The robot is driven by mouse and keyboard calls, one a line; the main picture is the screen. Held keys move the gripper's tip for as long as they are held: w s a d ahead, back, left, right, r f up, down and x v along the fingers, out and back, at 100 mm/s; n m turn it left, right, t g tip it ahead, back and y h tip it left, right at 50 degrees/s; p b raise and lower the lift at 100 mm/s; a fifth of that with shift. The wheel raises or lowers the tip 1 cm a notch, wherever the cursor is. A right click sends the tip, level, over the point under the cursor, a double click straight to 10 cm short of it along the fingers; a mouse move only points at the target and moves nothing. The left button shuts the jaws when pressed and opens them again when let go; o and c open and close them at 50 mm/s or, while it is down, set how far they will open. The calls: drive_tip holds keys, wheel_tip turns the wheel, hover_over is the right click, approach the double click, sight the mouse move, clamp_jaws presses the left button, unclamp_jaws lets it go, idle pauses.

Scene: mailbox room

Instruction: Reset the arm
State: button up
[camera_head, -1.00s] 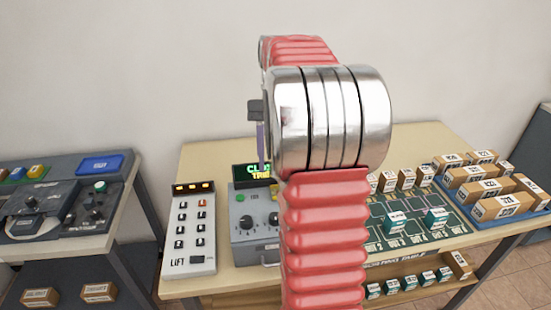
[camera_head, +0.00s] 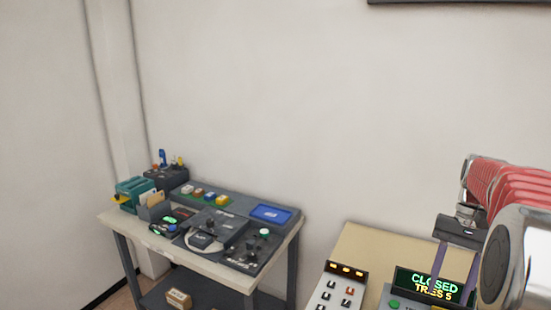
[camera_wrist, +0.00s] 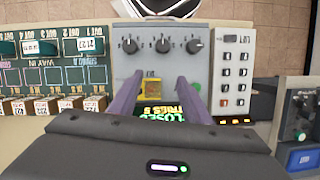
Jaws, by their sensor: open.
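My red and silver arm (camera_head: 515,190) shows at the right edge of the head view, cut off by the frame. My gripper (camera_wrist: 158,85) has two purple fingers, apart and with nothing held between them. In the wrist view they hang over the grey control box (camera_wrist: 175,65), which appears upside down, with several black knobs and a yellow button (camera_wrist: 152,89) seen between the fingers. The box's display (camera_head: 435,285) reads "CLOSED TRIES 5" in the head view, close to the fingers. Whether the fingers touch the box cannot be told.
A white keypad panel (camera_head: 340,288) stands beside the box on the beige table (camera_head: 378,245). A slotted green board (camera_wrist: 60,60) with small boxes lies on its other side. A second table (camera_head: 110,216) with a dark console (camera_head: 225,228) stands further left.

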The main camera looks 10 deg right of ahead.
drive_tip(key=a+n+t+h, duration=0.1)
drive_tip(key=a, duration=0.3)
drive_tip(key=s+a+f+n+t+h, duration=0.1)
drive_tip(key=a, duration=0.3)
drive_tip(key=s+a+f+n+t+h, duration=0.1)
drive_tip(key=a, duration=0.3)
drive_tip(key=shift+s+a+f+t, duration=0.2)
drive_tip(key=shift+a+f+t, duration=0.05)
drive_tip(key=shift+t, duration=0.15)
drive_tip(key=s+a+r+n+t, duration=0.1)
drive_tip(key=s+a+n+t, duration=0.1)
drive_tip(key=a, duration=0.6)
drive_tip(key=s+a+r+n+t, duration=0.1)
drive_tip(key=s+a+n+t, duration=0.1)
drive_tip(key=s+a, duration=0.3)
drive_tip(key=a+n, duration=0.1)
drive_tip(key=a, duration=0.2)
drive_tip(key=shift+s+n, duration=0.25)
drive_tip(key=shift+n, duration=0.05)
drive_tip(key=shift+r, duration=0.1)
